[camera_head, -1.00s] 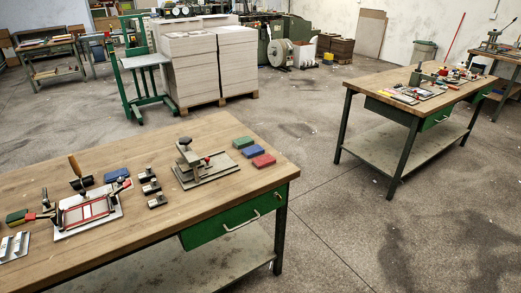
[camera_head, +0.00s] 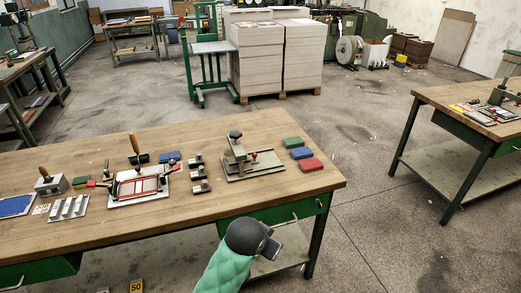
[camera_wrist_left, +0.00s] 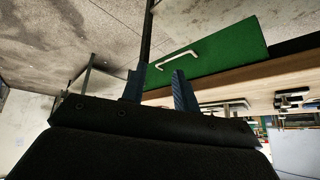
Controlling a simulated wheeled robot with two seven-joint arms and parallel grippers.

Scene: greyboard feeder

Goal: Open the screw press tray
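A small screw press (camera_head: 238,150) with a dark knob stands upright on a flat grey base plate (camera_head: 268,168) on the near wooden bench. Below it, the bench has a green drawer (camera_head: 310,208) that looks flush with the front; its pale handle shows in the left wrist view (camera_wrist_left: 182,57). My left gripper (camera_head: 272,246) is in front of the bench, below the drawer in the head view. In the left wrist view its fingers (camera_wrist_left: 158,80) are apart with nothing between them, and the handle lies beyond them. My right gripper is not in view.
A red-framed clamp fixture (camera_head: 137,186), small dark blocks (camera_head: 198,173) and green, blue and red blocks (camera_head: 302,153) lie on the bench. Another bench (camera_head: 440,97) stands at right. Stacked boards (camera_head: 257,62) stand behind. The floor between the benches is clear.

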